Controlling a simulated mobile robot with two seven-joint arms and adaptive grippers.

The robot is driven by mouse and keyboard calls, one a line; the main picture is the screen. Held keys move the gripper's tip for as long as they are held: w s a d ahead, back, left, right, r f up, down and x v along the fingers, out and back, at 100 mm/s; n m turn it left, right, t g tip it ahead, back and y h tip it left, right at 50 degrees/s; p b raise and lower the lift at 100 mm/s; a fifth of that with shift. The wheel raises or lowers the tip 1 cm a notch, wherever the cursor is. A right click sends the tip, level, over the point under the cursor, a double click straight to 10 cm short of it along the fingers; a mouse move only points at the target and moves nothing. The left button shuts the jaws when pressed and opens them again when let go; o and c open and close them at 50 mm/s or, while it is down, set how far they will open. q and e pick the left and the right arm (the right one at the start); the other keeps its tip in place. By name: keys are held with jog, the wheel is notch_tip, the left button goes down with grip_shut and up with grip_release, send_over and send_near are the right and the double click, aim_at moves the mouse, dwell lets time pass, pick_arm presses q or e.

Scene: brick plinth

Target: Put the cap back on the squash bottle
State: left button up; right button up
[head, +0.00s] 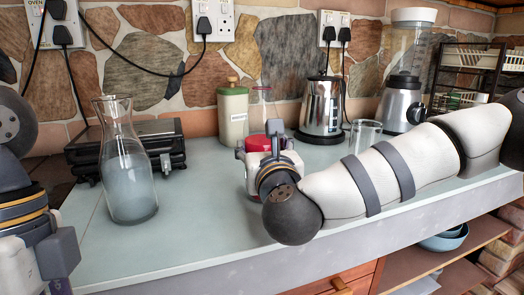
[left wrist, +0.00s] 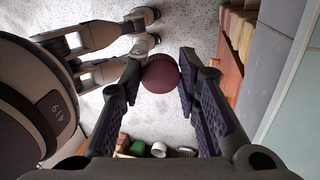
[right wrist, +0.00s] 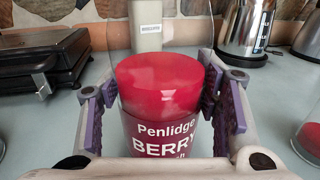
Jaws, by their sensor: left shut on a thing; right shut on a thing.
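The squash bottle (head: 262,104) stands upright on the counter, its clear upper part showing above my right gripper (head: 268,150) in the head view. In the right wrist view its red squash and "Penlidge BERRY" label (right wrist: 165,138) show between the fingers of my right gripper (right wrist: 165,105), which is shut on it. The bottle's mouth is out of that view. The dark red round cap (left wrist: 160,73) is between the fingertips of my left gripper (left wrist: 160,82), shut on it over the floor in front of the counter. In the head view the left arm is at the lower left; the cap is not visible there.
A glass carafe (head: 128,175) stands left on the counter (head: 190,215), before a black grill (head: 160,140). Behind the bottle are a green canister (head: 232,115) and a kettle (head: 322,105). A glass (head: 366,135) and blender (head: 402,95) stand right. The counter's left middle is clear.

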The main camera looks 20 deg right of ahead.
aim_at(271, 99)
jog(key=shift+r, duration=0.25)
